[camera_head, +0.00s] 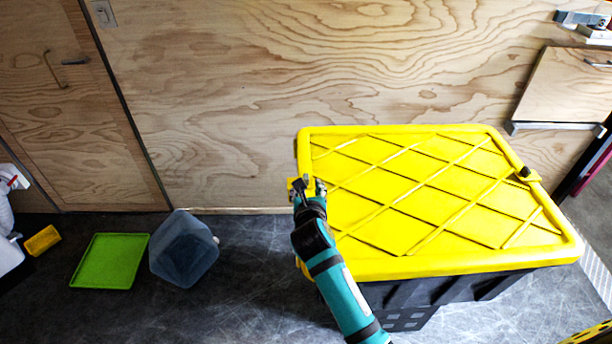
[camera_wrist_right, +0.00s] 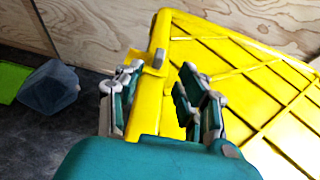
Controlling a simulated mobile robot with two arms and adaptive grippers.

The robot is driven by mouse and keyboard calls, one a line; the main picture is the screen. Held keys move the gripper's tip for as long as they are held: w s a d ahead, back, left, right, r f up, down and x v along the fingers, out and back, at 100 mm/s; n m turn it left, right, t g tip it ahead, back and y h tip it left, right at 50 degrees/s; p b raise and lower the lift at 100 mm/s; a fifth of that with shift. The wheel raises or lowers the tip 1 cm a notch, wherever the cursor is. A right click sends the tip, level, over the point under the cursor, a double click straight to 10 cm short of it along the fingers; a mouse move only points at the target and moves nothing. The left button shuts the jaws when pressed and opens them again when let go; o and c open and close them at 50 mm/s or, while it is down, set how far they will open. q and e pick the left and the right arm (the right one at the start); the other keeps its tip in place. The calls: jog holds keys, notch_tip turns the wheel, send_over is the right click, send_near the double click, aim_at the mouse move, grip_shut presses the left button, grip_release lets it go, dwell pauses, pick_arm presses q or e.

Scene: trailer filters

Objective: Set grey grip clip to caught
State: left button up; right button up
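A black storage tote (camera_head: 400,303) with a yellow ribbed lid (camera_head: 400,190) stands on the floor against the plywood wall. A yellow clip (camera_head: 293,186) sits at the lid's left edge; in the right wrist view this clip (camera_wrist_right: 153,58) shows a small greyish tip. Another clip (camera_head: 528,174) with a dark part is at the lid's right edge. I cannot tell for sure which clip is the grey grip one. My right gripper (camera_head: 310,188) is at the left edge; in its wrist view the gripper (camera_wrist_right: 160,95) has its fingers spread, with the clip beyond them. My left gripper is out of view.
A clear bluish bin (camera_head: 184,250), a green lid (camera_head: 110,261) and a small yellow box (camera_head: 42,240) are on the floor at left. A wooden fold-down shelf (camera_head: 565,87) is at upper right. Floor between bin and tote is clear.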

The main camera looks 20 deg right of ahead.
aim_at(306, 178)
jog(key=x, duration=0.9)
jog(key=shift+w+d, duration=0.1)
jog(key=shift+w, duration=0.1)
jog(key=shift+c, duration=0.2)
grip_shut()
